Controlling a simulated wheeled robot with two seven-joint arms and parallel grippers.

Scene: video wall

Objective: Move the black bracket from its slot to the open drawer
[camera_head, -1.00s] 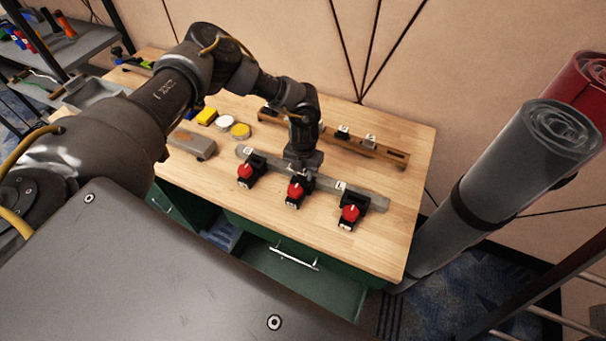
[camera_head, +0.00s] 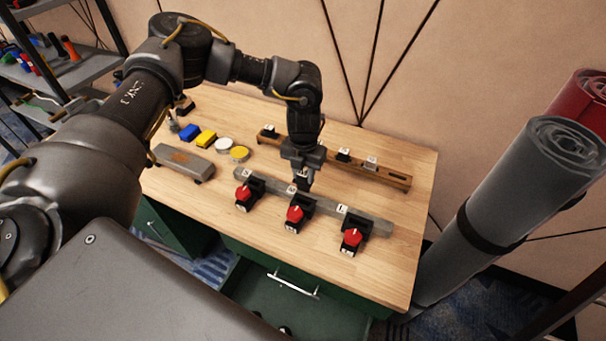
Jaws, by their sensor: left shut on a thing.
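My left gripper (camera_head: 303,182) points down above the middle of the grey rail (camera_head: 330,208) on the wooden table. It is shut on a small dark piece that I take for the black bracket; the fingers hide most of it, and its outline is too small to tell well. The open drawer (camera_head: 300,308) is green and sits under the table's front edge, at the bottom of the view. Small dark objects show in its lower part. My right gripper is not in view.
Several black units with red knobs (camera_head: 294,213) stand along the grey rail. A brown slotted rail (camera_head: 385,175) lies behind it. A grey block (camera_head: 184,160), yellow and white discs and coloured blocks lie to the left. Large rolls (camera_head: 520,190) stand on the right.

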